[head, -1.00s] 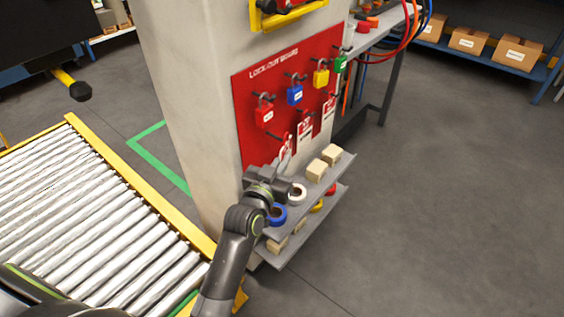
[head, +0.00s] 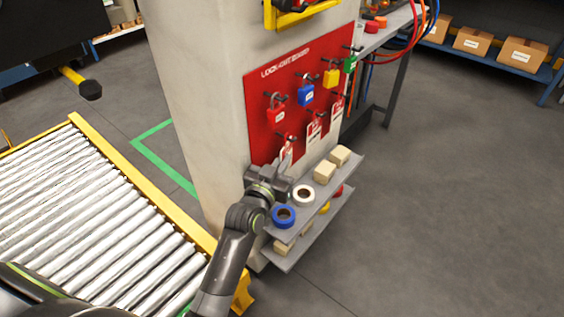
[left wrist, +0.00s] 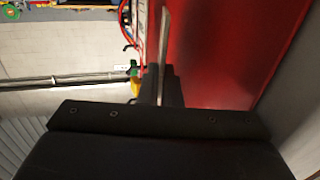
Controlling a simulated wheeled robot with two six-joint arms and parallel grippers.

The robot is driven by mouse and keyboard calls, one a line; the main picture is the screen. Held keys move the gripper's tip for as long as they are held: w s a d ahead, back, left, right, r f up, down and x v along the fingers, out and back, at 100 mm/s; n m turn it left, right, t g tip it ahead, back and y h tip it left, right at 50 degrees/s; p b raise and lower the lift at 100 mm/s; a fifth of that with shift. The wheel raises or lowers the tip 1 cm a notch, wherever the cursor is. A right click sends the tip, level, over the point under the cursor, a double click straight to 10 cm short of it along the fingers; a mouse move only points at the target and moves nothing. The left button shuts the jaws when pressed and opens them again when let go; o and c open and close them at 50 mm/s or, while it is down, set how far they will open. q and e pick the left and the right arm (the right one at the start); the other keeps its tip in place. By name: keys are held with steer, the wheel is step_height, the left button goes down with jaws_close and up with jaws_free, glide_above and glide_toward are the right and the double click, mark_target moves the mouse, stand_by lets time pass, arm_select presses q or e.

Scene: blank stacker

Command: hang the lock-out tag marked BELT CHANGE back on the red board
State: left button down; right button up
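The red lock-out board (head: 261,97) is on the side of the pale column and fills the right of the left wrist view (left wrist: 215,50). My left gripper (head: 279,174) is low at the board's left part, just above the shelf. It is shut on a white and red tag (head: 286,157), which stands up from the fingers in front of the board. In the left wrist view the tag is a thin pale strip (left wrist: 164,35) between the fingertips (left wrist: 161,82). Its lettering is unreadable, and I cannot tell whether it touches a peg. My right gripper is out of view.
Two tags (head: 313,131) (head: 337,112) hang to the right. Red, blue, yellow and green padlocks (head: 277,114) hang above. The grey shelf (head: 318,191) below holds blue tape (head: 284,216), white tape (head: 303,195) and pale blocks (head: 324,172). A roller conveyor (head: 95,215) lies left.

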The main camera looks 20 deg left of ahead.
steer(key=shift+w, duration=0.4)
arm_select(q)
steer(key=c, duration=1.6)
jaws_free()
steer(key=shift+o, duration=0.2)
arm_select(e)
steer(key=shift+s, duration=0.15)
